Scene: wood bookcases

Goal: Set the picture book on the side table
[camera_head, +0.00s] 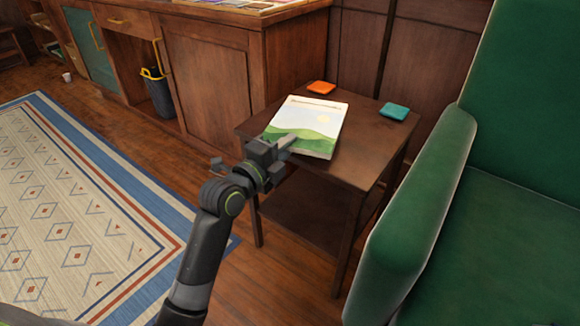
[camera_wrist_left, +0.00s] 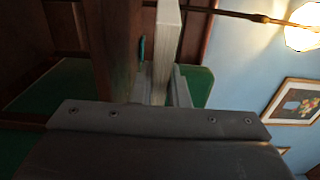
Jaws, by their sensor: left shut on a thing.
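The picture book (camera_head: 308,120) has a pale cover with green hills. In the head view it lies flat over the dark wood side table (camera_head: 364,130), near its front left part. My left gripper (camera_head: 287,144) is shut on the book's near edge, one finger over the cover. In the left wrist view the book (camera_wrist_left: 168,30) shows edge-on between the fingers, beside the tabletop (camera_wrist_left: 115,45). I cannot tell whether the book touches the tabletop. My right gripper is not in view.
An orange coaster (camera_head: 321,87) and a teal coaster (camera_head: 394,111) lie on the table behind and right of the book. A green armchair (camera_head: 440,215) stands close on the right. A wood cabinet (camera_head: 213,75) stands behind left. A patterned rug (camera_head: 75,215) covers the left floor.

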